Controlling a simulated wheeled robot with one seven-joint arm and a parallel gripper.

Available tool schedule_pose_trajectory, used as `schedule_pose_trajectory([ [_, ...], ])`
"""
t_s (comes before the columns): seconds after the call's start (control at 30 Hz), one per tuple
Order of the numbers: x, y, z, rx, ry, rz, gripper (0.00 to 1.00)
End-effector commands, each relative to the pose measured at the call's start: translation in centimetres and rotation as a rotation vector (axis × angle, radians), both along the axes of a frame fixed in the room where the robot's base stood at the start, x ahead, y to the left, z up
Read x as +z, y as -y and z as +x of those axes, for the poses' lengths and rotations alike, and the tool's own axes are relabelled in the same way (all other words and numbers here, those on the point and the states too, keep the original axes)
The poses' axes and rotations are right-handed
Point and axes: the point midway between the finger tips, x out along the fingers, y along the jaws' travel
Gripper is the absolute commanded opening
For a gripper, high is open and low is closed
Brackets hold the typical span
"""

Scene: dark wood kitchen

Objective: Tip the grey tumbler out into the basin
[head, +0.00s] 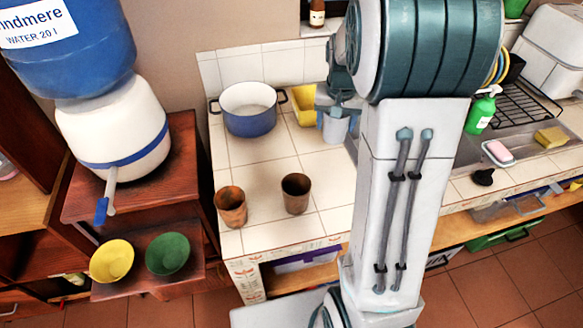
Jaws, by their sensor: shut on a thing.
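The grey tumbler (334,130) shows just left of my forearm, over the tiled counter near the basin's left end. My gripper (337,108) is shut on it near its top. The tumbler looks about upright. I cannot tell whether it touches the counter or hangs above it, nor what is inside it. The grey metal basin (483,141) is set into the counter on the right. My arm hides much of the basin's left part.
A blue pot (250,117) and a yellow container (303,108) stand behind. Brown cups (231,208) and (295,194) stand at the front left. A green soap bottle (481,112), pink soap (498,151), a yellow sponge (550,137) and a dish rack (525,103) surround the basin.

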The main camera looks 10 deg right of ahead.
Motion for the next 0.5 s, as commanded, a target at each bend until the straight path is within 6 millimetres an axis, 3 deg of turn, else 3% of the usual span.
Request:
schedule_pose_trajectory([
  [0.33,0.0,-0.1,0.0,0.001,-0.001,0.000,0.36],
  [0.5,-1.1,-2.0,-0.7,0.006,-0.005,0.000,0.36],
])
